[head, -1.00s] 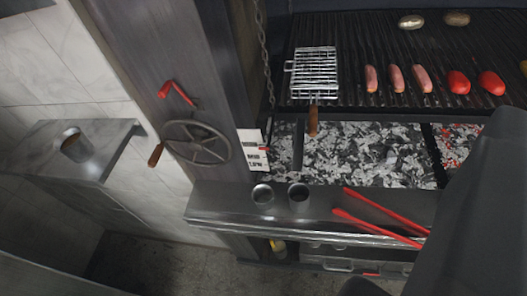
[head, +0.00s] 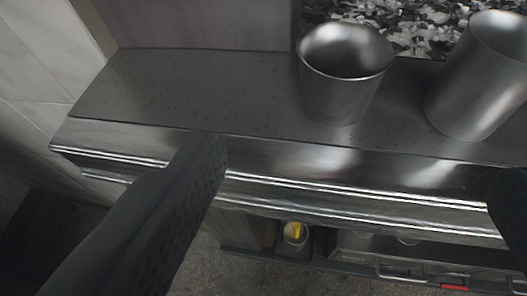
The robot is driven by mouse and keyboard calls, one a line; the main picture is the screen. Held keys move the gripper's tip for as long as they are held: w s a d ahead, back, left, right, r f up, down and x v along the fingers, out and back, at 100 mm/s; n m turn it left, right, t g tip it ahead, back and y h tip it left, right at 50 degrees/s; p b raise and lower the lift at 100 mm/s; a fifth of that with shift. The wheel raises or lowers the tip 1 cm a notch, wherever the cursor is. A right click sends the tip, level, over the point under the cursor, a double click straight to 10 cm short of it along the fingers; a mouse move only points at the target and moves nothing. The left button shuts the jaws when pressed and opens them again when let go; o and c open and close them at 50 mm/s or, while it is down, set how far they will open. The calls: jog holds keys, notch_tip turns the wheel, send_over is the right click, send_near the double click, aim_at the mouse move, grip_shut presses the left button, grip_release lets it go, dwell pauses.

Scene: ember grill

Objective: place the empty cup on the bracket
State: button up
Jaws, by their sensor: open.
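Two metal cups stand upright on the steel ledge (head: 200,95) in front of the grill. The left cup (head: 343,85) shows a bare grey inside and looks empty. The right cup (head: 478,80) is taller in view, and I cannot see to its bottom. My gripper (head: 354,160) is open and empty. Its left finger is left of and below the left cup, and its right finger is at the right edge, below the right cup. Neither finger visibly touches a cup. I cannot make out a bracket in the current view.
Grey coals (head: 425,25) lie behind the ledge. Below the ledge, a shelf holds a container with a yellow item (head: 295,232) and metal trays (head: 405,268). White tiled wall (head: 45,60) is at the left. The ledge's left part is clear.

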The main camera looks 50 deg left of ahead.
aim_at(343, 78)
jog(key=shift+p+x, duration=2.3)
jog(key=shift+x, duration=4.6)
jog(key=c, duration=1.2)
jog(key=shift+o, duration=0.2)
jog(key=shift+r, duration=0.15)
